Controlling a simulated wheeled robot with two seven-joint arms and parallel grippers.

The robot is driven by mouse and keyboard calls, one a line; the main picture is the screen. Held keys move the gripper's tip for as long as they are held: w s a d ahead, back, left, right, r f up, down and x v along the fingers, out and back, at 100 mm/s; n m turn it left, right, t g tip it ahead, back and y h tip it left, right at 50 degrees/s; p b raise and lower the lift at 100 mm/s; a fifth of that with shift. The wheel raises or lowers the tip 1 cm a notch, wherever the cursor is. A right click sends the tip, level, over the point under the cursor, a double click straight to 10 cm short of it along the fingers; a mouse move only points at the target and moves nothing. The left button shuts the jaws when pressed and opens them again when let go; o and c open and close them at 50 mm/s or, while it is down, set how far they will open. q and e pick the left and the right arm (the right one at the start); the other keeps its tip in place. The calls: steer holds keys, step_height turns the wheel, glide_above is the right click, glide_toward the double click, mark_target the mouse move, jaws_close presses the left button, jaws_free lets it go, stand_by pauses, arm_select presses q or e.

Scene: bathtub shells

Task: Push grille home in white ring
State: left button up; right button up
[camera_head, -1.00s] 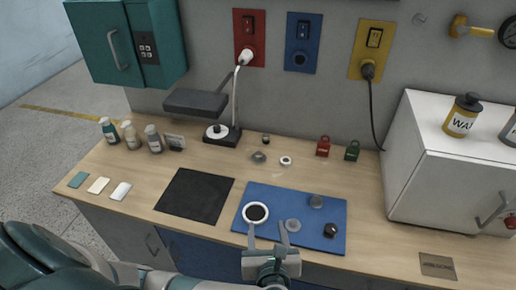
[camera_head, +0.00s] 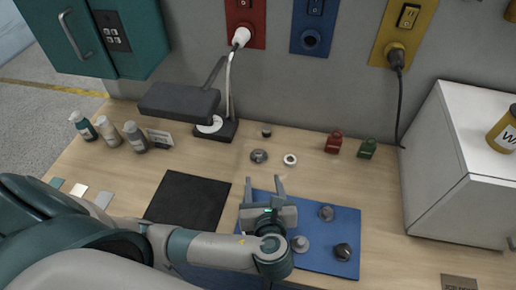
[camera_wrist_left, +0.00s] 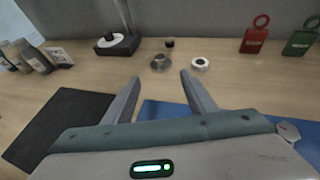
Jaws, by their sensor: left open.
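My left gripper (camera_head: 264,186) is open and empty, with its fingers over the far left part of the blue mat (camera_head: 341,222). Its spread fingers also show in the left wrist view (camera_wrist_left: 160,80). The white ring with a dark middle, seen earlier on the mat's left part, is hidden behind my gripper and wrist. I cannot make out the grille for certain. A smaller white ring (camera_head: 290,160) lies on the bench behind the mat, beside a grey round part (camera_head: 259,156); both show beyond the fingertips in the left wrist view.
Grey round parts (camera_head: 300,244) (camera_head: 326,213) and a black knob (camera_head: 343,251) stand on the mat. A black mat (camera_head: 187,200) lies left. A lamp (camera_head: 180,104), bottles (camera_head: 134,136), red (camera_head: 334,142) and green (camera_head: 366,149) tags stand behind. A white cabinet (camera_head: 450,180) bounds the right.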

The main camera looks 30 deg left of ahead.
arm_select(q)
steer(key=shift+s+d+r, duration=0.1)
steer(key=shift+s, duration=0.1)
steer(key=p, duration=0.3)
glide_toward(259, 154)
steer(key=x, duration=0.5)
steer(key=shift+w+f, duration=0.25)
steer(key=shift+w+a+p, duration=0.65)
steer(key=shift+p, duration=0.2)
steer(key=shift+p+x, duration=0.7)
steer(key=shift+x, duration=1.15)
steer(key=shift+d+f, duration=0.1)
steer(key=shift+f, duration=0.1)
